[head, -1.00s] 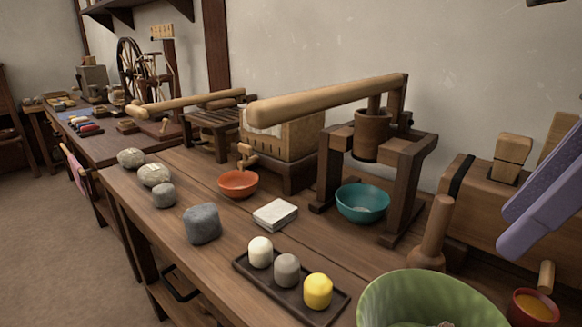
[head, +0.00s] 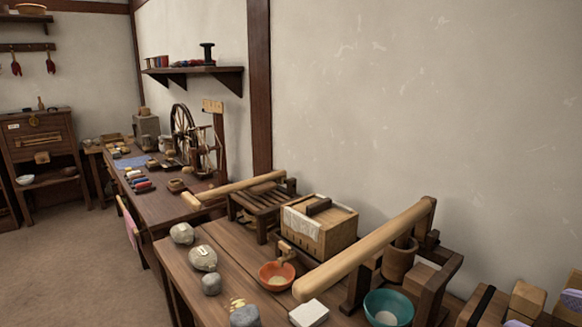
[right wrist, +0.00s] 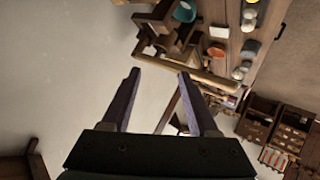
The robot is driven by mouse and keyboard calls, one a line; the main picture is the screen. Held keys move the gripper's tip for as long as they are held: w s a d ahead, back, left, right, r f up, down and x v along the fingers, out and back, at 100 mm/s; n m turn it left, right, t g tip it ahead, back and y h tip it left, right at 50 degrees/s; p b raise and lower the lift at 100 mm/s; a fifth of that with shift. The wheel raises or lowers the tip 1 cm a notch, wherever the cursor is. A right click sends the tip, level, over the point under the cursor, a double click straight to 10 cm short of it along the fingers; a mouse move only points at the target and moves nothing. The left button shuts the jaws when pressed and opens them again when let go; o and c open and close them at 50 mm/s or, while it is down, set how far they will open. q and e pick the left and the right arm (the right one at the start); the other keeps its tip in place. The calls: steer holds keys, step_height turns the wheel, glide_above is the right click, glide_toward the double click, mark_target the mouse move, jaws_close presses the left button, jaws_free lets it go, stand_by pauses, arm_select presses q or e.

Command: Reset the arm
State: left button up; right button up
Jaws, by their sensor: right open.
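My right gripper (right wrist: 159,73) shows in the right wrist view with its two purple fingers spread apart. Nothing is between the fingers. The wrist view is tilted, and the bench with the teal bowl (right wrist: 184,11) appears beyond the fingertips, at the top. In the head view only small purple parts (head: 571,300) of my right gripper show at the lower right edge. My left gripper is in neither view.
The wooden bench holds the teal bowl (head: 388,308), an orange bowl (head: 277,277), a white block (head: 309,313), grey stones (head: 203,258) and a long wooden lever (head: 365,250). A spinning wheel (head: 184,132) stands farther back. Open floor (head: 75,265) lies at left.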

steer(key=s+a+f+m+g+y+p, duration=0.1)
steer(key=s+g+p, duration=0.15)
steer(key=s, duration=0.25)
steer(key=s+a+f+g+p, duration=0.1)
steer(key=s+a+g, duration=0.15)
steer(key=s, duration=0.25)
steer(key=s+f+m+g+y+p, duration=0.1)
steer(key=s+f+g, duration=0.15)
steer(key=s, duration=0.25)
arm_select(q)
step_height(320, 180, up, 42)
steer(key=p, duration=3.5)
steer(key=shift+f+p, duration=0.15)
steer(key=shift+p, duration=0.2)
arm_select(e)
step_height(320, 180, up, 37)
steer(key=shift+w, duration=0.45)
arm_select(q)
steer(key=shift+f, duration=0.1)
arm_select(e)
steer(key=shift+f, duration=0.2)
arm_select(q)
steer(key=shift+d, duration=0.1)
